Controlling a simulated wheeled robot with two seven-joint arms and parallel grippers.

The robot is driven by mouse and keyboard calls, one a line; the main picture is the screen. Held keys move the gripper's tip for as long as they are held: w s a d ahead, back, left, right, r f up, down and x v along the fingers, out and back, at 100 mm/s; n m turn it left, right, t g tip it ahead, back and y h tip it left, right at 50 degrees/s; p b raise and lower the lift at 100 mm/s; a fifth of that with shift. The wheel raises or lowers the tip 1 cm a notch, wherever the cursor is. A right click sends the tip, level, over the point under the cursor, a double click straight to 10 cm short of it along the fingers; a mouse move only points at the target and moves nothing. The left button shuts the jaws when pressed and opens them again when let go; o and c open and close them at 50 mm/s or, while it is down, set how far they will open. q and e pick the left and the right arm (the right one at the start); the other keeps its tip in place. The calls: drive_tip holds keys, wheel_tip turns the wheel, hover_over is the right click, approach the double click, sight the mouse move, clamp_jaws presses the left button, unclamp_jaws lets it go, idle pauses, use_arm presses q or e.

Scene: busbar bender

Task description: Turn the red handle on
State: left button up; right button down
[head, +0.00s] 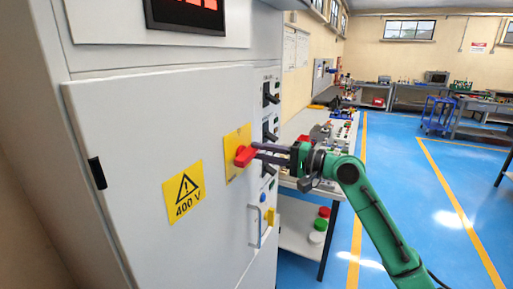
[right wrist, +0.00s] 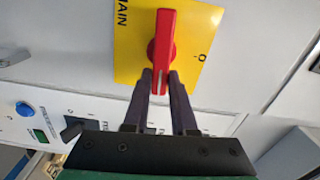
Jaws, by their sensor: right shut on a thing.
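The red handle (head: 245,155) sits on a yellow plate (head: 236,140) on the grey cabinet's door. In the right wrist view the red handle (right wrist: 165,45) stands across the yellow plate (right wrist: 190,70), which reads "MAIN" at one side and "O" at another. My right gripper (head: 256,152) reaches in from the right of the head view. In the wrist view its two dark fingers (right wrist: 160,85) lie on either side of the handle's near end and are shut on it. My left gripper is not in view.
The cabinet door (head: 130,140) carries a 400 V warning sign (head: 183,192). A workbench (head: 300,130) stands behind my right arm. Blue floor is open at the right.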

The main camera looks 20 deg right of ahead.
drive_tip(key=shift+m, duration=0.5)
drive_tip(key=shift+f+p, duration=0.1)
drive_tip(key=shift+p, duration=0.2)
drive_tip(key=c, duration=0.7)
unclamp_jaws()
drive_tip(key=b+v, duration=0.7)
drive_tip(key=v, duration=0.7)
drive_tip(key=shift+s+d+b, duration=0.1)
drive_tip(key=shift+s+b, duration=0.15)
drive_tip(key=shift+b, duration=0.05)
